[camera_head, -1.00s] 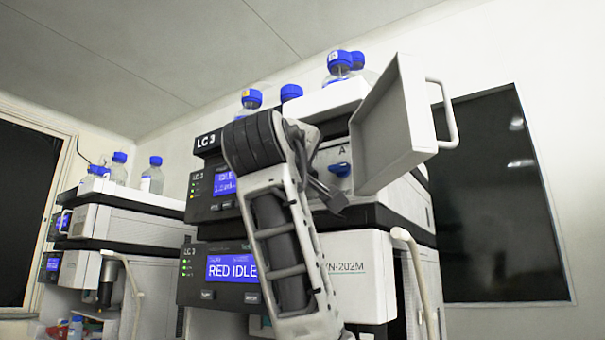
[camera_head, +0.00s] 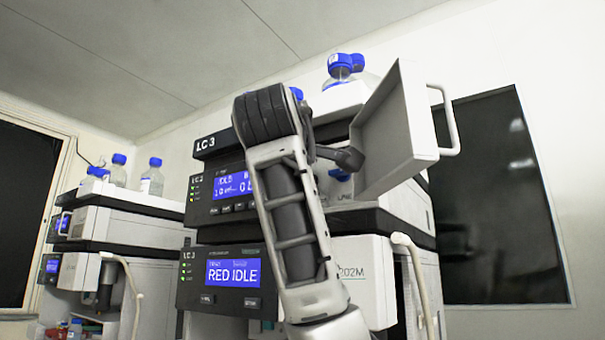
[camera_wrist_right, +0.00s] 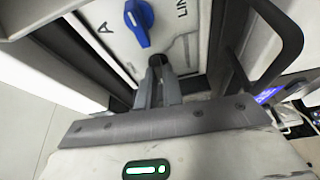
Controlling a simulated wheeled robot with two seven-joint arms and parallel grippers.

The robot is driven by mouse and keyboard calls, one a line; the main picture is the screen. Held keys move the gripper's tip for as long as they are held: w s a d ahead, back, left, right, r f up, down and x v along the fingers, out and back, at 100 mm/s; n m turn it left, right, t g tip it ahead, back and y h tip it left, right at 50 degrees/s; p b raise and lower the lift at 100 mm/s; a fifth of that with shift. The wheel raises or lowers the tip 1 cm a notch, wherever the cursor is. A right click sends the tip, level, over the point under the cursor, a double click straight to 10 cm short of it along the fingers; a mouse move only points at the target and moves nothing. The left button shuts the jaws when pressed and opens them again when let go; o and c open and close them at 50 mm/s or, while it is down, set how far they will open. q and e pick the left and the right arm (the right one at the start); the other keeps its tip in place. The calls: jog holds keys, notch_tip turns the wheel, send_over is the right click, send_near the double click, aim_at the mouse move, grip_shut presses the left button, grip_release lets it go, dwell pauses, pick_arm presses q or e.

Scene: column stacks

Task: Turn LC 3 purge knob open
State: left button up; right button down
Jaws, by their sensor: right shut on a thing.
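The LC 3 instrument stack (camera_head: 212,143) stands in the middle of the head view. My right gripper (camera_head: 347,157) is at its upper front panel, beside the open white door. A blue knob (camera_wrist_right: 139,22) with a white mark lies just beyond the fingertips, between the labels A and LINE. It also shows partly in the head view (camera_head: 340,175). My left gripper is out of view.
The open white door (camera_head: 400,130) with its loop handle (camera_head: 449,120) juts out right of the panel. Blue-capped bottles (camera_head: 340,66) stand on top. A lower handle (camera_head: 415,280) projects at the right. Another instrument stack (camera_head: 125,225) stands at the left.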

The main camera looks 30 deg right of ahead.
jog(key=shift+d+r, duration=0.1)
jog(key=c, duration=1.5)
grip_release()
jog(key=shift+c, duration=0.2)
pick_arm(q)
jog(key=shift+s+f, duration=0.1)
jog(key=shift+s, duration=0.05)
